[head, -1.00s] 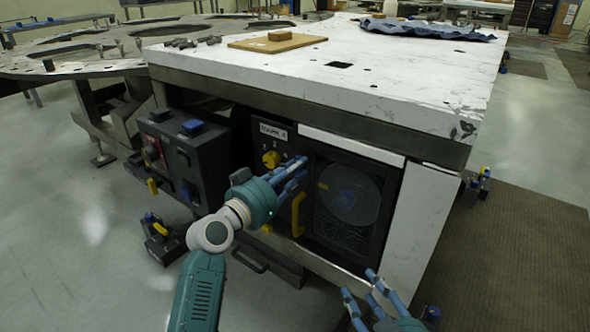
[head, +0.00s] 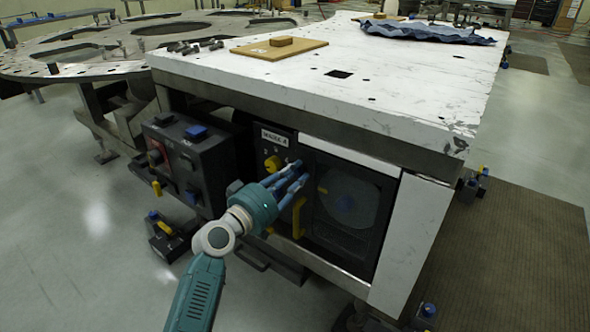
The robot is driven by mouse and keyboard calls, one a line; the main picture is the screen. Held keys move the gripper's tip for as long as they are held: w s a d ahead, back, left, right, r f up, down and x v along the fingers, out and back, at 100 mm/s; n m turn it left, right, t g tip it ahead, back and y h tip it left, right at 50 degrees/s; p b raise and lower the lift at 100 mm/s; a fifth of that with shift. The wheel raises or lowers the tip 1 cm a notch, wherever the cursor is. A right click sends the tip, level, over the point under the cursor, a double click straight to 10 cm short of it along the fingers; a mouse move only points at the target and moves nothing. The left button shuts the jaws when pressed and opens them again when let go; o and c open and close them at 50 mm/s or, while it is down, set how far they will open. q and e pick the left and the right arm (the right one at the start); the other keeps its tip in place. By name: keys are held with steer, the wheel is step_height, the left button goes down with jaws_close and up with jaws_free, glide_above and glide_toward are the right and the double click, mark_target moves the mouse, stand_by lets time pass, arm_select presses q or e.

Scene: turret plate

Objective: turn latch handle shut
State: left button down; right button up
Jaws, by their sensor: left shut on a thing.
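My left gripper (head: 296,174) is at the front of the black cabinet under the white table, with its blue fingers closed at the left edge of the windowed door (head: 345,207). It is shut on what seems to be the latch handle, which the fingers hide. A yellow upright handle (head: 298,218) shows just below the fingers, and a yellow knob (head: 272,163) sits to their left, under a white label plate. The door looks closed against the cabinet. My right gripper is not in view.
A dark control box (head: 188,165) with a blue top part stands left of the cabinet. The white table top (head: 400,85) overhangs above; a wooden board (head: 279,50) lies on it.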

arm_select(q)
steer(key=shift+n+p, duration=0.45)
steer(key=shift+n, duration=0.55)
steer(key=n+p, duration=0.1)
steer(key=n, duration=0.2)
steer(key=n+p, duration=0.1)
steer(key=n, duration=0.2)
steer(key=shift+w+a+n+p, duration=0.2)
steer(key=shift+n+p, duration=0.1)
steer(key=shift+p, duration=0.1)
steer(key=shift+f+n+p, duration=0.15)
steer(key=shift+n+p, duration=0.2)
steer(key=shift+n, duration=0.65)
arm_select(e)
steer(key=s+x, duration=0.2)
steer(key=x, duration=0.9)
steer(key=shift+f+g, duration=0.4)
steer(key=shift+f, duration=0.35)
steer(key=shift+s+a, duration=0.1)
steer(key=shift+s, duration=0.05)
arm_select(q)
steer(key=c, duration=1.5)
jaws_free()
steer(key=shift+a, duration=0.1)
steer(key=v, duration=1.2)
